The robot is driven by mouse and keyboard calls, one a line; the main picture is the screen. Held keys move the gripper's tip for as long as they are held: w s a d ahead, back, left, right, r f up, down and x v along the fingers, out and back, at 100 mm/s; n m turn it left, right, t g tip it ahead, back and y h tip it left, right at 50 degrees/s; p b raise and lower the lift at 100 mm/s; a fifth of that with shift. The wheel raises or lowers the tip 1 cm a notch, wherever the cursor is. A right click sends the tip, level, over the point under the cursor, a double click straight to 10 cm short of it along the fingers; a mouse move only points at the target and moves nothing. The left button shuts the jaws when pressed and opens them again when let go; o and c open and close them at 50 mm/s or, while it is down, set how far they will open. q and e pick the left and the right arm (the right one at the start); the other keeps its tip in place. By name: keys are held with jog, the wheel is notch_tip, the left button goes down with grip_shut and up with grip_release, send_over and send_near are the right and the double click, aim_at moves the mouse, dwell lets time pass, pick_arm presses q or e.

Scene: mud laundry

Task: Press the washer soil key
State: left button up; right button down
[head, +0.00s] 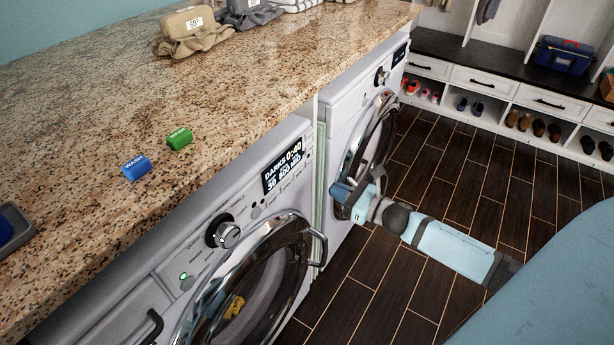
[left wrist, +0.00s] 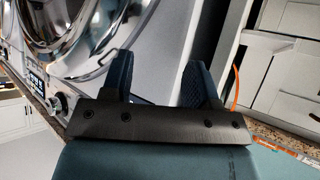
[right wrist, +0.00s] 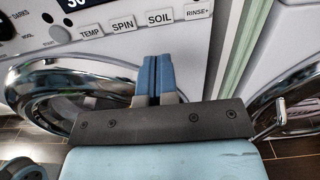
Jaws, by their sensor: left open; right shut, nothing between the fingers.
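The washer (head: 165,255) stands under the counter, with a lit display (head: 282,172) and a round knob (head: 222,234). Its small keys lie beside the display, too small to read in the head view. In the right wrist view the soil key (right wrist: 159,18) is a pale label reading SOIL, between the spin key (right wrist: 122,25) and the rinse key (right wrist: 197,11). My right gripper (head: 343,200) is shut and empty; in the right wrist view its tips (right wrist: 154,60) are below the SOIL label, apparently apart from it. My left gripper (left wrist: 160,72) is open and empty.
A second machine (head: 340,115) stands beyond the washer. The washer's round door (head: 308,240) bulges out below the panel. Blue (head: 136,168) and green (head: 179,138) WASH pieces lie on the granite counter (head: 90,130). Shoe cubbies line the far wall.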

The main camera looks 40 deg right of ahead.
aim_at(300, 172)
jog(key=x, duration=0.9)
jog(key=shift+p, duration=0.35)
jog(key=shift+w+a, duration=0.1)
jog(key=shift+w, duration=0.05)
jog(key=shift+w+a, duration=0.1)
jog(key=shift+w, duration=0.1)
jog(key=shift+w+b, duration=0.3)
jog(key=shift+b, duration=0.1)
jog(key=shift+r, duration=0.3)
